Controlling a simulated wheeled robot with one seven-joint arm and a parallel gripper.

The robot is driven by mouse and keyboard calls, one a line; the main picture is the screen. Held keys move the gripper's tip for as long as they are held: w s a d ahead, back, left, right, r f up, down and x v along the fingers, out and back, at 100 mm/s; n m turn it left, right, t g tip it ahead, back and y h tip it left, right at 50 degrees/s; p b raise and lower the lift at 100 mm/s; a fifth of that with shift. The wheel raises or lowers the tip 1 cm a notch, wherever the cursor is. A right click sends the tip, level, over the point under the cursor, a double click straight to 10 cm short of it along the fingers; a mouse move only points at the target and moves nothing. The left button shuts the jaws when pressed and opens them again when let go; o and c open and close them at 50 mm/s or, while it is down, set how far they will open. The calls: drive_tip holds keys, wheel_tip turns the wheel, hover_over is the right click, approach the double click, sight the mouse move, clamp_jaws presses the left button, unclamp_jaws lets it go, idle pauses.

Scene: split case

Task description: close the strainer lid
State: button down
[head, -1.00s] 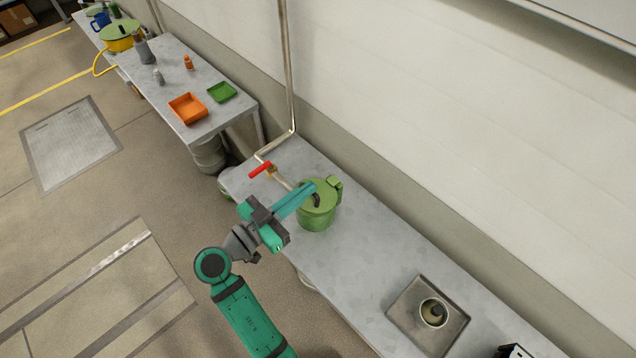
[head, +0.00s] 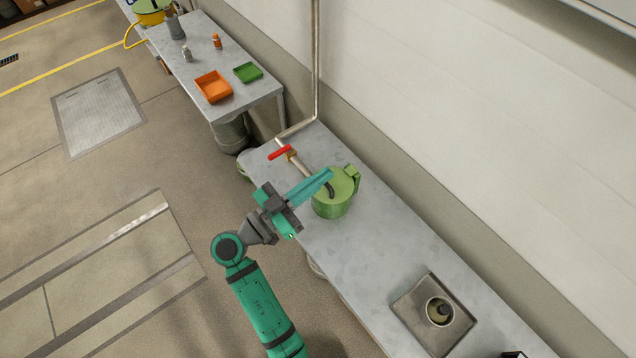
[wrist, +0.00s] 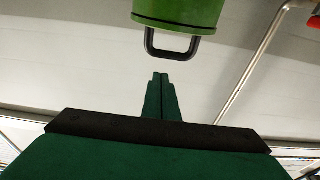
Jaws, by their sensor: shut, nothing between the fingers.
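The green strainer (head: 331,207) stands on the grey bench, joined to a pipe on its left. Its light green lid (head: 346,182) lies over the top of the body, with a hinge block (head: 353,172) at the far right side. I cannot tell whether a small gap remains under the lid. A dark loop handle (wrist: 172,57) sticks out from the green part at the top of the wrist view. My gripper (head: 330,174) is shut and empty, its fingertips over the lid by the handle. In the wrist view the fingers (wrist: 160,77) point at the handle; contact is unclear.
A red valve lever (head: 280,153) sits on the pipe left of the strainer. A metal tray (head: 410,305) holding a round cup (head: 439,311) lies farther right. Bare bench top separates them. The wall runs behind. Another table (head: 245,98) carries orange and green trays.

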drive_tip(key=shift+a+r, duration=0.15)
drive_tip(key=shift+r, duration=0.6)
drive_tip(key=v, duration=0.9)
drive_tip(key=shift+s, duration=0.25)
drive_tip(key=shift+a+f, duration=0.1)
drive_tip(key=shift+a, duration=0.1)
